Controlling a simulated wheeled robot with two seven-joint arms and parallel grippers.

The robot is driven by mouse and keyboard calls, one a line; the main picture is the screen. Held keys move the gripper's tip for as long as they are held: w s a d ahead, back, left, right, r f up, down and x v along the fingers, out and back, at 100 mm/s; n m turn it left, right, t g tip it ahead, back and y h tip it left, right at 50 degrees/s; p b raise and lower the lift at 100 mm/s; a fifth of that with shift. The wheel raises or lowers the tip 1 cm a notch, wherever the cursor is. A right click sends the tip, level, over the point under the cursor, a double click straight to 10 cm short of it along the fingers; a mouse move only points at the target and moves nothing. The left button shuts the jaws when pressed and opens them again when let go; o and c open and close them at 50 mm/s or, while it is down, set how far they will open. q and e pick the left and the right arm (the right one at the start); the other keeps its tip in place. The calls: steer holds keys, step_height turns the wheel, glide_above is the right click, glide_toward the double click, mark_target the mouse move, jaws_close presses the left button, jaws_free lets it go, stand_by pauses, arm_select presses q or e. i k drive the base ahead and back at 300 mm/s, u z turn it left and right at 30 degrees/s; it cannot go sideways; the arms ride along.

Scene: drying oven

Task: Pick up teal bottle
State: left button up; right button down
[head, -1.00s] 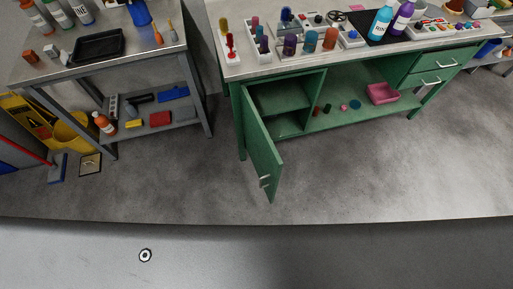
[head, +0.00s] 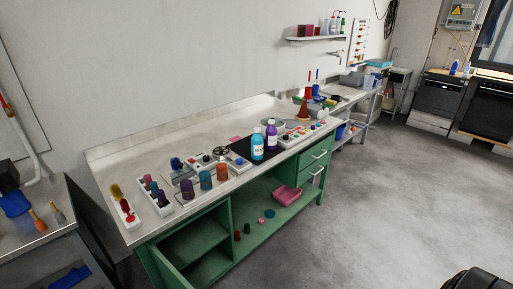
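The teal bottle (head: 257,146) stands upright on a black mat on the workbench, near the front edge of the top. It has a white cap and a label. A purple bottle (head: 271,137) stands close beside it on the right. Neither of my grippers shows in the head view.
The green workbench (head: 185,240) has an open lower shelf with a pink bin (head: 286,194). Left of the teal bottle stand several coloured cylinders (head: 206,180) and a white control box (head: 203,162). A grey table (head: 45,235) is at the left.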

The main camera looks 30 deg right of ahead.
mark_target(256, 139)
steer(key=z, duration=2.25)
steer(key=i, duration=3.9)
steer(key=u, duration=2.8)
steer(key=i, duration=0.55)
steer(key=z, duration=0.1)
